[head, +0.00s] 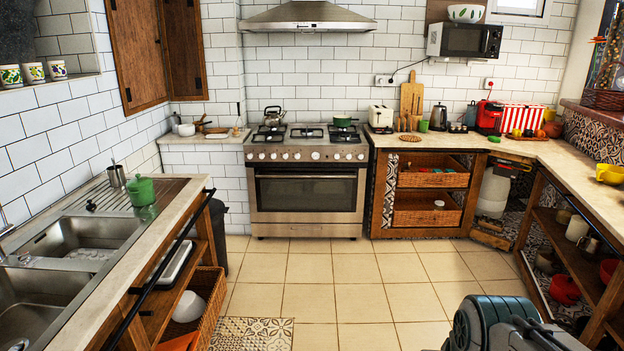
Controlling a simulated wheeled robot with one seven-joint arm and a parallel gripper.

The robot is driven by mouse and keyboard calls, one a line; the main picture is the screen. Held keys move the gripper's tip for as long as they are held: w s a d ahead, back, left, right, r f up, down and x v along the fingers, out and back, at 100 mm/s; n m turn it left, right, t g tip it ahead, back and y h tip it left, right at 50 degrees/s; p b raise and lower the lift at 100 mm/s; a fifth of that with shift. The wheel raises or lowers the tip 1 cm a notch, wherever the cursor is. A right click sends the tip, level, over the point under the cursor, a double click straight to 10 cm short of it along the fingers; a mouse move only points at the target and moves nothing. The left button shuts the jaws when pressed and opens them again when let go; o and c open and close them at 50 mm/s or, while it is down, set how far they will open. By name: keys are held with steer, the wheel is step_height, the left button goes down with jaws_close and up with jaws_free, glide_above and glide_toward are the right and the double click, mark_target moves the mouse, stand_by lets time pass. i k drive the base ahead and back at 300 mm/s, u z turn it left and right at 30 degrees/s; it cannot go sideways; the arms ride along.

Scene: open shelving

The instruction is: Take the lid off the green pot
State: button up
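A green pot (140,192) with its green lid on top sits on the draining board at the left, beside the metal sink. The lid has a small knob. A second, low green pan (342,121) stands on the right side of the stove; whether it has a lid is too small to tell. Part of my own arm shows at the bottom right, far from both. My gripper itself is not in view.
A metal sink (82,240) and steel pot stand along the left counter. A black rail (155,270) runs along that counter's front edge. A woven basket (205,310) sits below. The tiled floor (340,290) in the middle is clear. Open shelving with red pots is at right.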

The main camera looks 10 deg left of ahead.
mark_target(139, 181)
steer(key=u, duration=0.1)
steer(key=i, duration=1.55)
steer(key=u, duration=0.6)
steer(key=i, duration=1.6)
steer(key=u, duration=1.35)
steer(key=i, duration=1.1)
steer(key=u, duration=0.4)
